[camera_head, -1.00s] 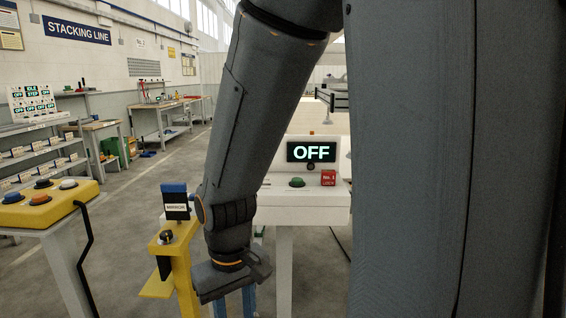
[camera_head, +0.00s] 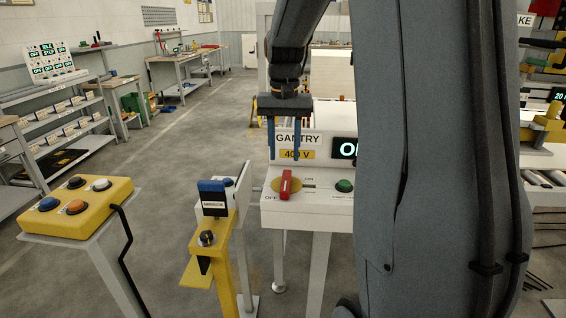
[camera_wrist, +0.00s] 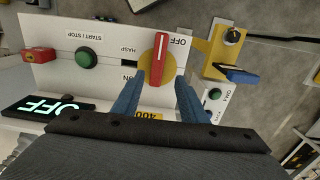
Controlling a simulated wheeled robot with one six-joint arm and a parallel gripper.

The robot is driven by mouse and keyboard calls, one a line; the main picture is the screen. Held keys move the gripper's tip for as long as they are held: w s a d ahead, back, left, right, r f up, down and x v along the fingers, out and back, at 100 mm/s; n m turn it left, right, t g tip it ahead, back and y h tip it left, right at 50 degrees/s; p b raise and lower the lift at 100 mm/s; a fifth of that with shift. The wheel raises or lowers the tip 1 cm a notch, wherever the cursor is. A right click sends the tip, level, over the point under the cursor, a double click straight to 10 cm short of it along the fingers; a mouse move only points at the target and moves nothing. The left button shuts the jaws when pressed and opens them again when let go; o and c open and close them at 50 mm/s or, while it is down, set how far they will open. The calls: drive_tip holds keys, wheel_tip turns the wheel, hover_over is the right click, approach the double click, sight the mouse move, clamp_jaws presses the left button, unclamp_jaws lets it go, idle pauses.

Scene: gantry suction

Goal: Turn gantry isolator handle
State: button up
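The isolator handle (camera_head: 286,184) is a red bar on a yellow disc, on the sloped front of the white gantry panel (camera_head: 325,213). It lies along the panel's slope, its lower end near the OFF mark. In the wrist view the handle (camera_wrist: 160,60) is upright in the picture, its white-lined end beside OFF. My gripper (camera_head: 284,157) has two blue fingers, open and empty, above and behind the handle in the head view. In the wrist view my gripper (camera_wrist: 160,80) has one finger on each side of the handle's near end; contact cannot be told. The display (camera_wrist: 48,107) reads OFF.
A green START/STOP button (camera_head: 344,186) and a red lock block (camera_wrist: 38,55) share the panel. A yellow post with a blue-topped switch (camera_head: 213,197) stands left of it. A yellow button box (camera_head: 76,208) is further left.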

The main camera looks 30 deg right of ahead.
sight(286, 178)
drive_tip(key=f, duration=0.2)
drive_tip(key=f+p, duration=0.1)
drive_tip(key=f, duration=0.4)
drive_tip(key=shift+s+d+f+p, duration=0.15)
drive_tip(key=shift+d+f+p, duration=0.1)
drive_tip(key=shift+p, duration=0.15)
clamp_jaws()
